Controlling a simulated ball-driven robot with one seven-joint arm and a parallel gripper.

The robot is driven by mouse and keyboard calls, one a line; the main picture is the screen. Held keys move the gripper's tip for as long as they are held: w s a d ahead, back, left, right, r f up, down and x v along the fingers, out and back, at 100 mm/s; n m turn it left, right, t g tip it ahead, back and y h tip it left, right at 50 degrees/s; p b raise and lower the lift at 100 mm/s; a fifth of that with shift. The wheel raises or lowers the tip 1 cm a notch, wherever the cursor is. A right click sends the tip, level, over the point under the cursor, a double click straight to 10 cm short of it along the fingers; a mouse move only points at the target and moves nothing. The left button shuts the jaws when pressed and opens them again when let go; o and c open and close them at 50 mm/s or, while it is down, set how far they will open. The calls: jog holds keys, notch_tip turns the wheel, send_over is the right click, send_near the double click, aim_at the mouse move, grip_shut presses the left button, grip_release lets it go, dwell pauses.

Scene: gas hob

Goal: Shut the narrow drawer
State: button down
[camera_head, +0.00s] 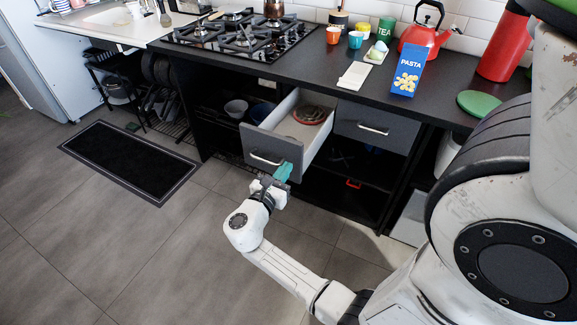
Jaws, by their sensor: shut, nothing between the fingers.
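The narrow drawer (272,148) under the dark counter stands pulled out, with its grey front toward me and a pale handle (266,160) across it. A round reddish-brown item (307,115) lies inside, toward the back. My gripper (283,171) is shut and empty, its teal fingers at the lower right part of the drawer front. I cannot tell whether the fingers touch the front.
A second grey drawer (372,128) to the right is shut. Open dark shelves lie below. The counter (440,103) holds a gas hob (236,35), a blue pasta box (409,70) and a red kettle (424,35). A black mat (130,160) lies on the otherwise clear floor.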

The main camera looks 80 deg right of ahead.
aim_at(294, 158)
jog(key=shift+x, duration=1.35)
jog(key=shift+s+d, duration=0.1)
jog(key=shift+d, duration=0.3)
jog(key=b+x, duration=1)
jog(key=x, duration=1.7)
jog(key=shift+d, duration=0.25)
jog(key=shift+d+b, duration=0.45)
jog(key=shift+d, duration=0.05)
jog(key=shift+r, duration=0.15)
jog(key=shift+d+r, duration=0.1)
